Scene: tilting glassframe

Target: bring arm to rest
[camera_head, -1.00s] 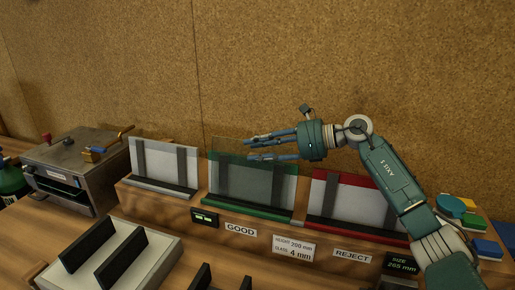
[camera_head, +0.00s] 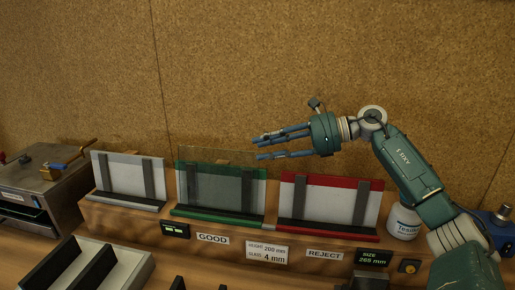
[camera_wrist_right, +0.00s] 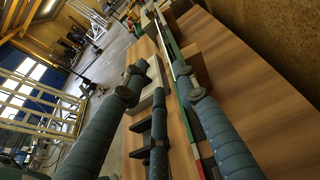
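My right gripper (camera_head: 258,147) is open and empty, with its blue fingers spread apart, pointing left. In the head view it appears just above and right of the green-edged rack. The right wrist view also shows the separated fingers (camera_wrist_right: 157,80) with nothing between them. A clear glass pane (camera_head: 215,155) stands in the green-edged rack (camera_head: 220,213) behind the GOOD label and sticks up above its top edge. The red-edged rack (camera_head: 328,230) behind the REJECT label looks empty. My left gripper is out of view.
A white-edged rack (camera_head: 129,175) stands left of the green one. A metal box with a lever (camera_head: 40,190) is at far left, and a tray with black bars (camera_head: 130,277) in front. A white tub (camera_head: 403,221) stands at right under my arm. A cork-like wall (camera_head: 300,60) is behind.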

